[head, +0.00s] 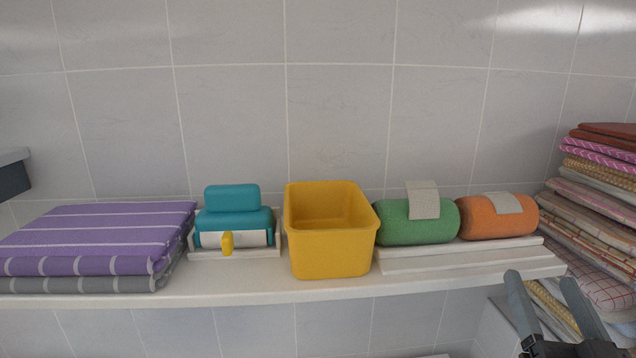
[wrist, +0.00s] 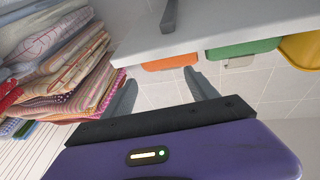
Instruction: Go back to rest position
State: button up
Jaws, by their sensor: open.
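My gripper (head: 546,300) shows at the lower right of the head view, below and in front of the shelf's right end. Its two grey fingers are apart with nothing between them. In the wrist view my gripper (wrist: 160,88) is also open and empty, with wall tiles and the shelf edge beyond the fingers. It touches no object that I can see.
A shelf (head: 420,285) holds folded towels (head: 100,235), a teal item (head: 232,215), a yellow bin (head: 331,255), a green roll (head: 415,225) and an orange roll (head: 497,220). A tall stack of cloths (head: 600,200) stands right, near my gripper.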

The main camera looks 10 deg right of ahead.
jog(key=s+a+f+n+g+y+b, duration=0.1)
jog(key=s+a+f+g+y, duration=0.1)
jog(key=s+a+f, duration=0.3)
jog(key=s+a+f+n+g+y+b, duration=0.1)
jog(key=s+a+f, duration=0.3)
jog(key=s+f, duration=1)
jog(key=s+a+f+n+g+y+b, duration=0.2)
jog(key=s+a+f, duration=0.3)
jog(key=s+f, duration=0.4)
jog(key=s+g+b, duration=0.1)
jog(key=s, duration=0.2)
jog(key=shift+a+f+y, duration=0.25)
jog(key=shift+a+y, duration=0.05)
